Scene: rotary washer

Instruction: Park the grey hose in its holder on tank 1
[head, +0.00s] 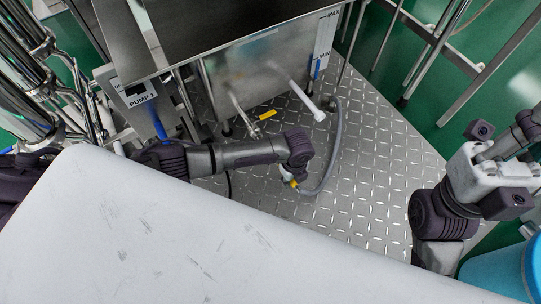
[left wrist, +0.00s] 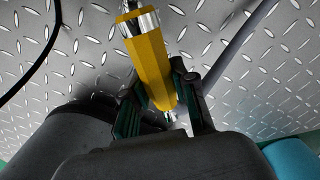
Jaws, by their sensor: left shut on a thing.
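The grey hose (head: 336,150) runs from near the tank's front down in a loop across the floor to my left gripper (head: 292,179). Its yellow end piece (left wrist: 150,62), with metal collars, lies between the two fingers in the left wrist view, and the gripper is shut on it. The end is low, in front of the metal tank (head: 262,80). A white rod or pipe (head: 307,101) sticks out from the tank front, apart from the gripper. I cannot tell which part is the holder, and no tank number is readable. My right arm shows at the right, but its fingers do not.
A yellow-handled part (head: 267,115) sits low by the tank. A box marked PUMP 1 (head: 137,92) and metal pipes stand at left. A blue container (head: 495,276) is at lower right. The patterned metal floor (head: 375,175) is clear right of the hose.

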